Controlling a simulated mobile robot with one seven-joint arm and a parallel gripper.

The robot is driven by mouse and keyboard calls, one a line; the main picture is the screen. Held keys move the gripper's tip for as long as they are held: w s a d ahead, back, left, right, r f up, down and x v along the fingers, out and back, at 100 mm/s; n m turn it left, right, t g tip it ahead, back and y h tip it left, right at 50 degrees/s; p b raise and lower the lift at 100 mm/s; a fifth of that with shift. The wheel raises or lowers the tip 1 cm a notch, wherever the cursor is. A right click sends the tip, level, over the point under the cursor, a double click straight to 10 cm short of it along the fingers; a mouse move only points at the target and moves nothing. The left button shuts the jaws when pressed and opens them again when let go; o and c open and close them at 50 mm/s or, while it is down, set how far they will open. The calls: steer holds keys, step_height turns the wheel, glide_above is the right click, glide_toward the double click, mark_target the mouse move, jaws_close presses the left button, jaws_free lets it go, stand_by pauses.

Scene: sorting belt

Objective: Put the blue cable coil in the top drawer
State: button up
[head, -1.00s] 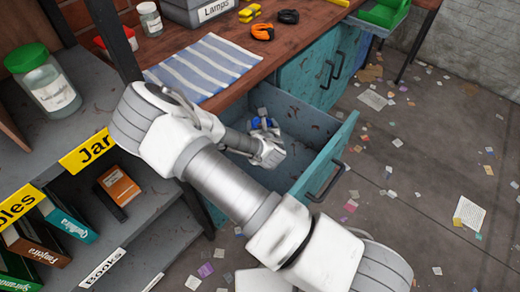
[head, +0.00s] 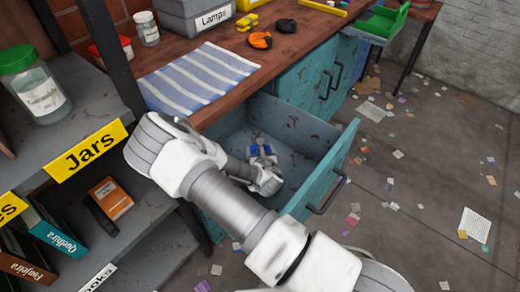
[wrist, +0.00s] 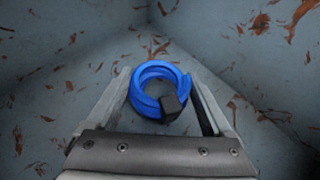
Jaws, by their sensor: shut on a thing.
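The blue cable coil (wrist: 160,80) shows between my gripper's (wrist: 160,100) two fingers in the wrist view, with a dark block at its lower right. My gripper is shut on the coil. In the head view the coil (head: 262,150) shows as small blue patches at the fingers of my gripper (head: 262,155). Gripper and coil are inside the open top drawer (head: 338,172), whose grey, rust-marked walls surround them in the wrist view. I cannot tell whether the coil touches the drawer floor. My forearm hides part of the drawer.
The workbench (head: 215,108) above the drawer holds a striped cloth (head: 195,78), a grey Lamps box (head: 196,18) and an orange coil (head: 260,40). A shelf (head: 140,240) with jars and books stands at left. Paper scraps litter the floor at right.

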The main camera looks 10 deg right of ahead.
steer(key=shift+f, duration=0.35)
steer(key=o, duration=1.2)
steer(key=shift+o, duration=0.2)
steer(key=shift+r, duration=0.1)
